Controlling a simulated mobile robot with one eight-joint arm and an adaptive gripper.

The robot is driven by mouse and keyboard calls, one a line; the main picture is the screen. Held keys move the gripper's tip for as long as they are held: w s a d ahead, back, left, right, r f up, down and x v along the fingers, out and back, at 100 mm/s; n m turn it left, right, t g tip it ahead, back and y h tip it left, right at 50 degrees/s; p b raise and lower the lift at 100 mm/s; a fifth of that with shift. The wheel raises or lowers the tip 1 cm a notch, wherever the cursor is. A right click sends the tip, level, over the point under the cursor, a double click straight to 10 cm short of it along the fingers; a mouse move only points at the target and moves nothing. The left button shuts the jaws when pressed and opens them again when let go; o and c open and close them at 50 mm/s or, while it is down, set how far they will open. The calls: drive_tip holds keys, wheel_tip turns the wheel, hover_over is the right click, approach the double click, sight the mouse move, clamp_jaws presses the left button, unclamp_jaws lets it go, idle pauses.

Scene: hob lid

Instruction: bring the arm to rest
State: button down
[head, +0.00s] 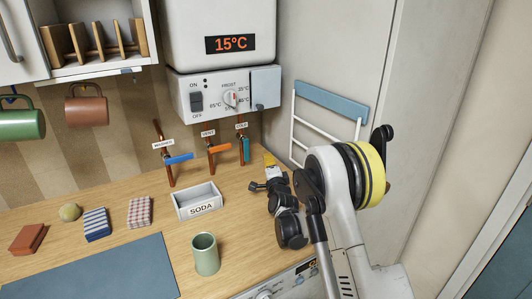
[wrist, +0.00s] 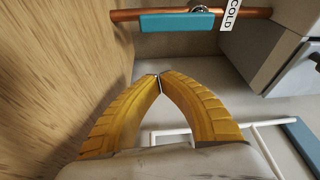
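My gripper (head: 269,159) is over the back right of the counter, just below and to the right of the teal COLD tap lever (head: 246,150). In the wrist view the two yellow fingers (wrist: 160,79) meet at their tips with nothing visible between them. The teal lever (wrist: 177,22) lies along its copper pipe beyond the fingertips, apart from them. My arm reaches in from the lower right of the head view and hides part of the counter.
A white rack with a blue top bar (head: 333,101) is on the wall behind my arm. A SODA box (head: 198,202) and a green cup (head: 205,254) stand left of my arm. The boiler (head: 225,95) hangs above the taps. Sponges and cloths lie at the left.

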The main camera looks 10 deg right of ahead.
drive_tip(key=s, duration=0.3)
drive_tip(key=s+a+p, duration=0.1)
drive_tip(key=s, duration=0.1)
drive_tip(key=shift+s+r, duration=0.1)
drive_tip(key=shift+s, duration=0.1)
drive_tip(key=s+a+r+n+g+y, duration=0.25)
drive_tip(key=s+r+n+g, duration=0.25)
drive_tip(key=s+r+n, duration=0.85)
drive_tip(key=s+d+f+n+g+h, duration=0.1)
drive_tip(key=s+f+g, duration=0.2)
drive_tip(key=s, duration=1.3)
drive_tip(key=s+d+f+n+g+h, duration=0.1)
drive_tip(key=s+d+f+n+g, duration=0.1)
drive_tip(key=s, duration=1.4)
drive_tip(key=shift+f+g, duration=0.8)
drive_tip(key=shift+w, duration=0.1)
